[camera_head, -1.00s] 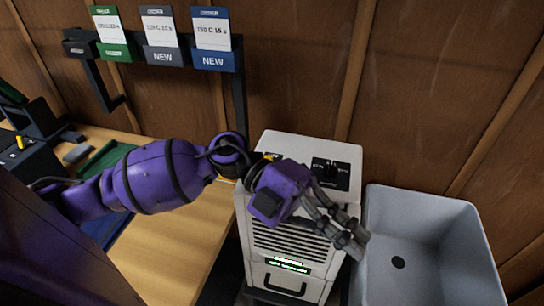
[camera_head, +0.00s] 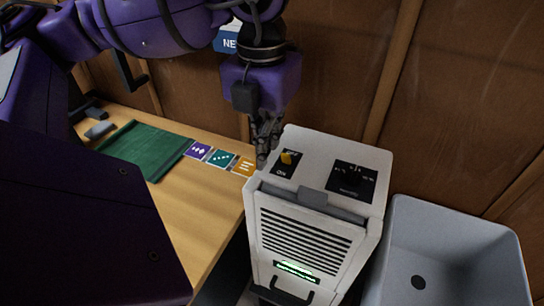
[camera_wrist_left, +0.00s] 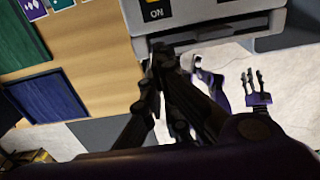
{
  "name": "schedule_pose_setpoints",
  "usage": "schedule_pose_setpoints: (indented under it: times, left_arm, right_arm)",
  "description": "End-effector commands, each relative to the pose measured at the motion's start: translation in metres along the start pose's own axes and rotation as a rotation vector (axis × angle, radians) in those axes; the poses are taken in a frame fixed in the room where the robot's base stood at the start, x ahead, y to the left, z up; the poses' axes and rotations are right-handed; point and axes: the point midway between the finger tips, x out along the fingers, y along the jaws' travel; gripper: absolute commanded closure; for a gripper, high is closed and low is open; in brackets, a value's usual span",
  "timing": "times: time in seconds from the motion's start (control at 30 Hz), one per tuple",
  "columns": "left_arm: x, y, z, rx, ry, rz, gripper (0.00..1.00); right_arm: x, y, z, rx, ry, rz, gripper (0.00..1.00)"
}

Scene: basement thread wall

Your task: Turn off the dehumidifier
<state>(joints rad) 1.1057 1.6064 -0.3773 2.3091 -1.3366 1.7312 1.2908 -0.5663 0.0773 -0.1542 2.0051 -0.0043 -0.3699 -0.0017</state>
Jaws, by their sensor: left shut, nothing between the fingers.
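The dehumidifier (camera_head: 318,205) is a white box with a front grille. On its top, a yellow switch (camera_head: 288,158) sits on a black plate with the word ON at its front end. The switch partly shows at the top edge of the left wrist view (camera_wrist_left: 152,2). My left gripper (camera_head: 263,160) is shut and empty, pointing down beside the top's left edge, left of the switch. I cannot tell whether it touches the casing. In the left wrist view, what looks like my right gripper (camera_wrist_left: 258,82) is small and far off, its fingers apart.
A black dial (camera_head: 352,178) sits right of the switch. A green display (camera_head: 296,270) is lit on the lower front. A grey sink (camera_head: 450,250) stands close on the right. A wooden bench (camera_head: 200,215) with cards and a green mat (camera_head: 145,148) is on the left.

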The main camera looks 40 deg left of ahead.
Motion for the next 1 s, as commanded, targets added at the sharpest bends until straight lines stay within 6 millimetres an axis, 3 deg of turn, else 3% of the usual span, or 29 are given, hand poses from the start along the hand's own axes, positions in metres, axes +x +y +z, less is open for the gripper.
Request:
schedule_pose_setpoints:
  times: [0.17, 0.53, 0.7, 1.0]
  left_arm:
    - [0.024, 0.0, -0.002, 0.002, 0.006, 0.001, 1.0]
    - [0.102, -0.001, -0.002, 0.003, 0.007, -0.001, 1.0]
    - [0.086, -0.001, 0.026, -0.001, -0.003, -0.004, 1.0]
    - [0.084, -0.001, 0.037, 0.001, 0.001, -0.002, 1.0]
  right_arm:
    - [-0.001, 0.001, 0.001, 0.001, -0.003, 0.001, 0.6]
    - [-0.002, 0.0, -0.001, 0.002, 0.001, 0.001, 0.6]
    - [-0.005, 0.001, -0.013, 0.004, 0.019, 0.001, 0.6]
    - [-0.005, 0.0, -0.016, 0.005, 0.022, 0.0, 0.6]
